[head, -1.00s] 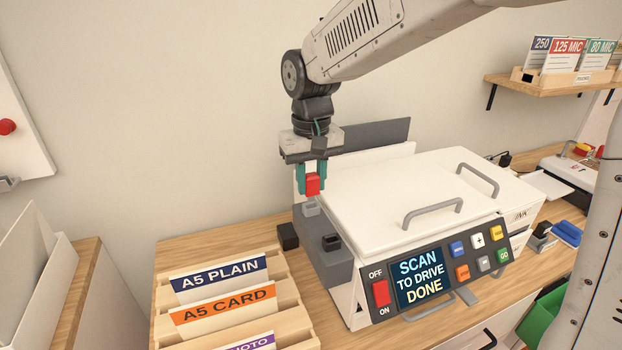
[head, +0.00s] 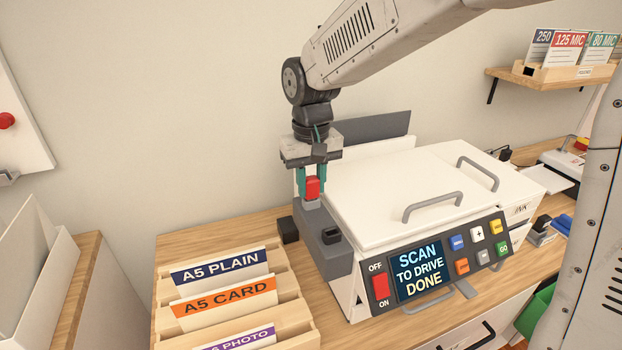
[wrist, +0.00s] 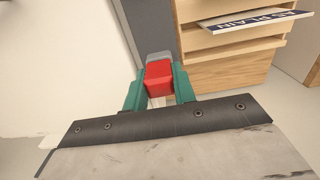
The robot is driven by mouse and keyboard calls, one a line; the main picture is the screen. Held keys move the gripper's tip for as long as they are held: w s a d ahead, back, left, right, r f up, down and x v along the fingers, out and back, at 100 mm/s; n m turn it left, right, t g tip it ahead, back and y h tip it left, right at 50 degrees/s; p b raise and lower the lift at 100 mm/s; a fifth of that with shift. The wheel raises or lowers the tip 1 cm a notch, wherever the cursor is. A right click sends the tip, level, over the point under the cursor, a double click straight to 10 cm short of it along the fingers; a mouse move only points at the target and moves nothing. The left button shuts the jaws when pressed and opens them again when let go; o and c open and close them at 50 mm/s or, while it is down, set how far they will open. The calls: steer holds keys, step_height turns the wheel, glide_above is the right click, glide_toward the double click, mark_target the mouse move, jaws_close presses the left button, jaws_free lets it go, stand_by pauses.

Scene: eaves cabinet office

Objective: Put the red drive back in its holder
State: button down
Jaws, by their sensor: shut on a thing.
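My gripper (head: 312,190) points down and is shut on the red drive (head: 312,186), which is upright between its teal fingers. The drive also shows in the wrist view (wrist: 158,79). Directly below it is a small light-grey socket-like piece (head: 312,204) on the dark-grey block at the machine's left side. The drive's lower end meets this piece in the head view; I cannot tell whether it is inside or just above. A black-rimmed slot (head: 331,237) is nearer the front of the same block. Which of these is the holder is not labelled.
The white machine (head: 400,185) stands right of my gripper, with lid handles and a screen (head: 419,270) reading "SCAN TO DRIVE DONE". A wooden paper rack (head: 288,325) is in front left. A small black box (head: 288,230) sits left of the block. A wall shelf (head: 540,80) is at right.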

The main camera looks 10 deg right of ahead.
mark_target(311, 178)
steer(key=shift+f, duration=0.15)
steer(key=c, duration=1.1)
jaws_free()
steer(key=shift+o, duration=0.2)
step_height(311, 178, up, 8)
steer(key=shift+f, duration=0.1)
steer(key=s+d, duration=0.5)
steer(key=s, duration=0.4)
steer(key=s+d+f+m+t, duration=0.1)
steer(key=s+d, duration=0.5)
steer(key=s, duration=0.2)
steer(key=s+d+f+m, duration=0.1)
steer(key=s+d, duration=0.5)
steer(key=s, duration=0.3)
steer(key=shift+s, duration=0.3)
